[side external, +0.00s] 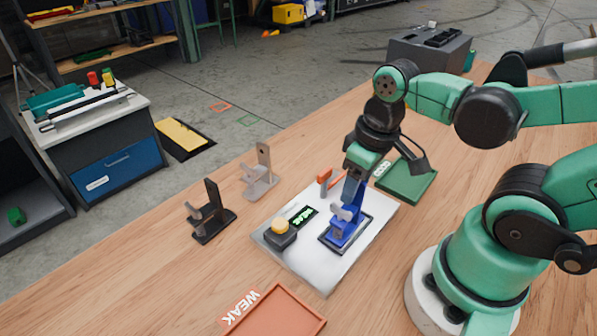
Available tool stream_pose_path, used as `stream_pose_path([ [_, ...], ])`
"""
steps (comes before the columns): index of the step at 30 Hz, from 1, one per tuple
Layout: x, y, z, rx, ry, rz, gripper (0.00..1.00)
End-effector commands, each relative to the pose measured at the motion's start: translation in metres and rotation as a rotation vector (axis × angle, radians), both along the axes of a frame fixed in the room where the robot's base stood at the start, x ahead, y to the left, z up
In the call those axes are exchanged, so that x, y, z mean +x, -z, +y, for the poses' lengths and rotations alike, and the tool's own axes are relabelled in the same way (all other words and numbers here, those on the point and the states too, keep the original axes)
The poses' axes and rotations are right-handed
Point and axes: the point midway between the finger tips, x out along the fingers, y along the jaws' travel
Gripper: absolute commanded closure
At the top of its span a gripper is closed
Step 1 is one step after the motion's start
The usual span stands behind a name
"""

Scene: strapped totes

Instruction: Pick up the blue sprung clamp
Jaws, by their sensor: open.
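The blue sprung clamp (346,222) stands upright on a dark-rimmed pad on the white board, with a grey part on its side. My gripper (357,174) points down directly over the top of the clamp, its jaws open. The fingertips overlap the clamp's upper end in the picture, so I cannot tell whether they touch it or are around it.
A black clamp (208,217) and a grey clamp (260,177) stand left of the white board (318,271). The board bears a yellow button (280,227), a lit green display (302,216) and an orange-red part (325,176). A terracotta tray (275,322) marked WEAK is in front; a green tray (412,184) is behind.

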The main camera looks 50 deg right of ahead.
Motion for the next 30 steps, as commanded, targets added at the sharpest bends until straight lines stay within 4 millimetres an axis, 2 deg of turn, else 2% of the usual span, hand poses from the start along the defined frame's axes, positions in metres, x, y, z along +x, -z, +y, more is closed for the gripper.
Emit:
stream_pose_path([
  [3,0.0,-0.0001,0.0,0.0,0.0,0.0,0.55],
  [8,0.0,-0.0001,0.0,0.0,0.0,0.0,1.0],
  [30,0.0,-0.0002,-0.0001,0.0,0.0,0.0,1.0],
])
